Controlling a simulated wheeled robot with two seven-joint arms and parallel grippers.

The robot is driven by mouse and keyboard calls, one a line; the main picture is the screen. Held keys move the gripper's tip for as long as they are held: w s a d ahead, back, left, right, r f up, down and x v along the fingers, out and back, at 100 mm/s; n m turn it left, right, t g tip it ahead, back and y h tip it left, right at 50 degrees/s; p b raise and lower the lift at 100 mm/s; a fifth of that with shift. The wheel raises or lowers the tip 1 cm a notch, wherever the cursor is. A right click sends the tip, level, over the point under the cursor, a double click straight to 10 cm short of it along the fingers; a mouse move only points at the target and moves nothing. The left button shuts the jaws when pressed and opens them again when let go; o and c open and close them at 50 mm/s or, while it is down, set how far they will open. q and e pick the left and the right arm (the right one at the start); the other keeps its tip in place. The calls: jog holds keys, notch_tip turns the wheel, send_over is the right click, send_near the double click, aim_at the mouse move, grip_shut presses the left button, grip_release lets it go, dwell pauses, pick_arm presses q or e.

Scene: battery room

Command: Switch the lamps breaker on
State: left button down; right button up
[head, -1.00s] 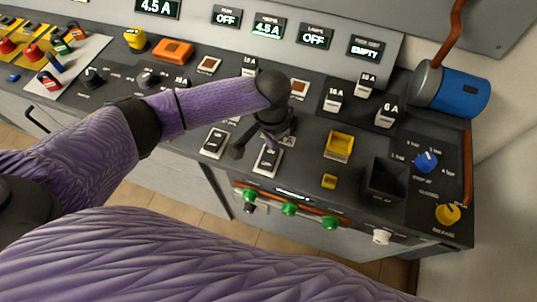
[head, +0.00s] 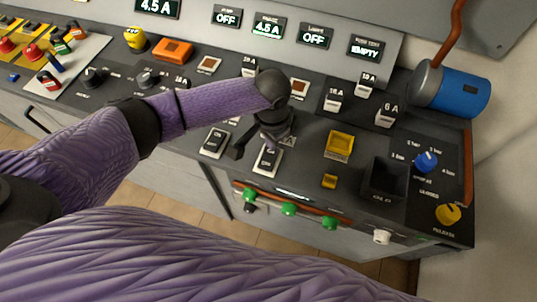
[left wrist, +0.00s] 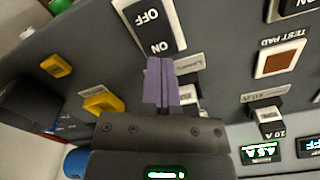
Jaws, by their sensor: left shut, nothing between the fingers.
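The breaker under my left gripper is a black rocker in a white frame (head: 267,161). It also shows in the left wrist view (left wrist: 149,22), marked OFF at its far end and ON at the end near my fingers. Its label is only partly readable. My left gripper (head: 268,146) is shut and empty, pointing down at this rocker. In the left wrist view the purple fingertips (left wrist: 160,62) are at the ON end, touching it or just above; I cannot tell which. The lamps display (head: 314,36) reads OFF. My right gripper is not in view.
A similar rocker (head: 214,142) sits just left. Green knobs (head: 289,209) line the front face.

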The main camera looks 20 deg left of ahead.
pick_arm(q)
jog(key=shift+f+b, duration=0.65)
jog(key=shift+f, duration=0.55)
jog(key=shift+r, duration=0.1)
notch_tip(320, 180, up, 7)
jog(key=p, duration=0.8)
jog(key=shift+r, duration=0.1)
